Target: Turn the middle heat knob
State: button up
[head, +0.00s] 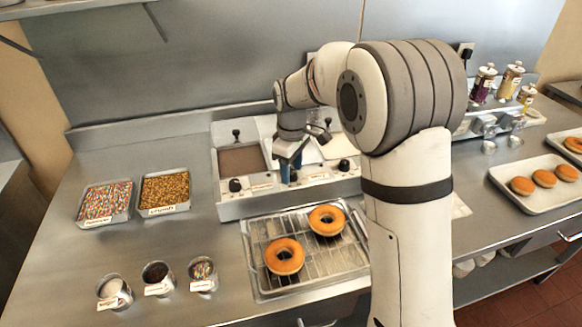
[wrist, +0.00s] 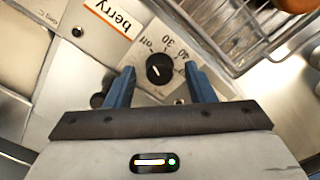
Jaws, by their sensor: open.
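The middle heat knob (wrist: 160,69) is black and round, with a pale pointer mark. It sits on a pale dial plate printed with "off", 30 and 40, beside an orange-edged "berry" label (wrist: 112,16). My gripper (wrist: 159,72) is open, with one blue finger on each side of the knob. A gap shows between each finger and the knob. In the head view my gripper (head: 289,167) is at the front panel of the glaze station (head: 262,208) and hides the middle knob. The left knob (head: 235,185) and right knob (head: 344,165) are visible on either side.
A wire rack tray (head: 262,292) with two doughnuts stands in front of the station; its edge (wrist: 225,50) is near in the wrist view. Sprinkle trays (head: 104,203) and small cups (head: 203,275) are at left. More doughnuts lie on a tray (head: 520,203) at right.

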aim_at(293, 173)
jog(key=shift+r, duration=0.1)
notch_tip(293, 173, up, 8)
jog(key=shift+f, duration=0.2)
dwell(0.3)
jog(key=shift+s+d+r, duration=0.15)
jog(key=shift+d, duration=0.1)
jog(key=s+d+f+m+t, duration=0.1)
jog(key=s+d+m, duration=0.5)
jog(key=s, duration=0.7)
jog(key=s+d+m+t, duration=0.2)
jog(key=s+d+m, duration=0.4)
jog(key=s+d, duration=0.3)
jog(key=s, duration=0.4)
jog(key=shift+d+f, duration=0.35)
